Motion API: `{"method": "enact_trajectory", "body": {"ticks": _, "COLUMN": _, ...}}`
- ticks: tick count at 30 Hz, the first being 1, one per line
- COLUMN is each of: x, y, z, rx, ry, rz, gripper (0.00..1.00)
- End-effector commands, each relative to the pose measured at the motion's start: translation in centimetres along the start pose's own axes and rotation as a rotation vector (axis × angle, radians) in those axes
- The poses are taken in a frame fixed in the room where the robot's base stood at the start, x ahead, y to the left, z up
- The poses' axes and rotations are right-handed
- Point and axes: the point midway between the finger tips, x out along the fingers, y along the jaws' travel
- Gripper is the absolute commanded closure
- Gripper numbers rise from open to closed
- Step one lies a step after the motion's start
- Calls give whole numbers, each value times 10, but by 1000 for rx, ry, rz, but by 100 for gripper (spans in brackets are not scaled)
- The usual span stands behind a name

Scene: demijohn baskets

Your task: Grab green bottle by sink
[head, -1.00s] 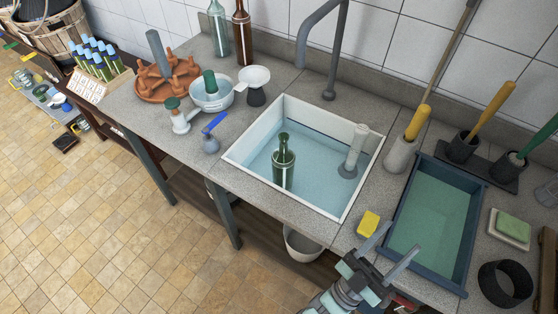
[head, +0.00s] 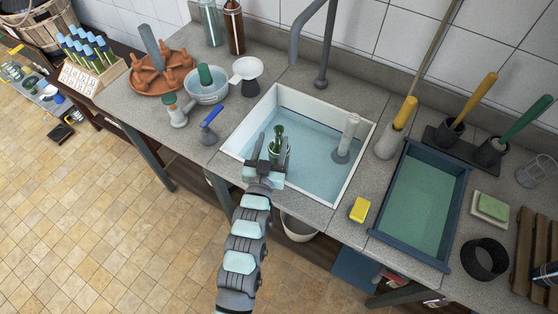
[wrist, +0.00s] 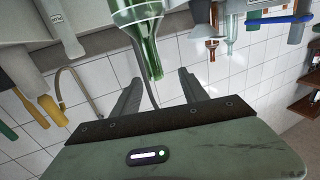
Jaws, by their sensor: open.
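A dark green bottle (head: 277,142) stands upright in the white sink (head: 323,183), near its front left. My gripper (head: 273,142) is open at the sink's front left edge, its fingers pointing at the bottle. It partly hides the bottle's lower body in the head view. In the wrist view, which is upside down, the green bottle (wrist: 142,35) appears just beyond the open fingers (wrist: 160,80), slightly left of their middle. I cannot tell whether a finger touches it. A pale green bottle (head: 210,22) and a brown bottle (head: 234,27) stand at the wall.
A grey upright pipe (head: 346,138) stands in the sink's right part, and a tall faucet (head: 323,55) rises behind. A blue squeegee (head: 209,125) is left of the sink; a yellow sponge (head: 359,210) and a blue tray (head: 450,232) are to its right.

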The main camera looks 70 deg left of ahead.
Motion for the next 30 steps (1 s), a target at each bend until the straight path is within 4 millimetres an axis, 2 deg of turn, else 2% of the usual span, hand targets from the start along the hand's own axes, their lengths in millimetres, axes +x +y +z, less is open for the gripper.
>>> {"method": "enact_trajectory", "body": {"ticks": 4, "x": 22, "y": 0, "z": 0, "rx": -1, "ry": 1, "rz": 0, "gripper": 49}}
{"method": "enact_trajectory", "body": {"ticks": 13, "x": 41, "y": 4, "z": 5, "rx": -2, "ry": -1, "rz": 1, "gripper": 49}}
{"method": "enact_trajectory", "body": {"ticks": 21, "x": 76, "y": 8, "z": 10, "rx": 0, "ry": 1, "rz": 0, "gripper": 49}}
{"method": "enact_trajectory", "body": {"ticks": 30, "x": 82, "y": 8, "z": 9, "rx": 0, "ry": 2, "rz": -1, "gripper": 49}}
